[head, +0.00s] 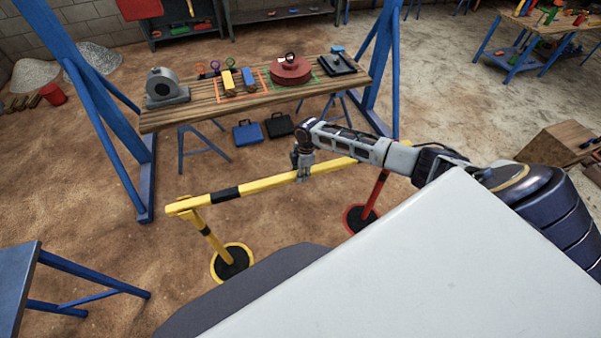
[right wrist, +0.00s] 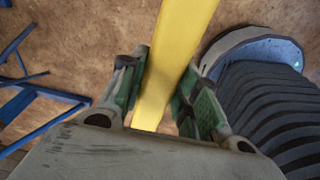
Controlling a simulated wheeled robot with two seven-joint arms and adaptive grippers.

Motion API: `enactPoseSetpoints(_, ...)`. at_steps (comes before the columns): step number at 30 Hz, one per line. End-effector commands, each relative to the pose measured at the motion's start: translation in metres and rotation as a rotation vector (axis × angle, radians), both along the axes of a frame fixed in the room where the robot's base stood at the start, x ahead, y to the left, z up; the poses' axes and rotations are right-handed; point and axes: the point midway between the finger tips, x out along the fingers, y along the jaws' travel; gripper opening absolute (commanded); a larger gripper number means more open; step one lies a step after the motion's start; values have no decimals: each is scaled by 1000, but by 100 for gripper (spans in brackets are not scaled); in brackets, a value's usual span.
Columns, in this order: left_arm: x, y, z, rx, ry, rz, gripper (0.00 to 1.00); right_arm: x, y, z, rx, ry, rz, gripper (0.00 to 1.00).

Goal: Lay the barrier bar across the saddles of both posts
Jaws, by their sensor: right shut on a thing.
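The barrier bar (head: 260,186) is yellow with a black band and lies nearly level, running from lower left to upper right. My right gripper (head: 303,174) is shut on it, right of its middle. In the right wrist view the yellow bar (right wrist: 172,60) passes between the green-padded fingers (right wrist: 160,95). The bar's left end is at the top of the yellow-and-black post (head: 206,234). Its right end is near the top of the red post (head: 374,196), partly behind my arm. I cannot tell whether it touches either saddle. My left gripper is out of view.
A wooden workbench (head: 205,112) with tools and parts stands behind, between blue frame legs (head: 110,115). Two cases (head: 247,133) lie under it. A blue-legged table (head: 20,275) is at the lower left. Bare dirt floor surrounds the posts.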

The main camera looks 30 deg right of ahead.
Motion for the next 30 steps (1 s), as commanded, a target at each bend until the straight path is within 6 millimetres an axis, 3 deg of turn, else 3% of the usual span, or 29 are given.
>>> enactPoseSetpoints(22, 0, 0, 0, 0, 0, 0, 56, 1, 0, -2, 1, -1, 0, 0)
enactPoseSetpoints(23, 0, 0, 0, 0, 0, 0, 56, 1, 0, -2, 1, -1, 0, 34)
enactPoseSetpoints(28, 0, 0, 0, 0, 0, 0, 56, 0, 0, -2, 1, -1, 0, 56)
enactPoseSetpoints(30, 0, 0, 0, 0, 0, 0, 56, 0, 0, -2, 1, -1, 0, 57)
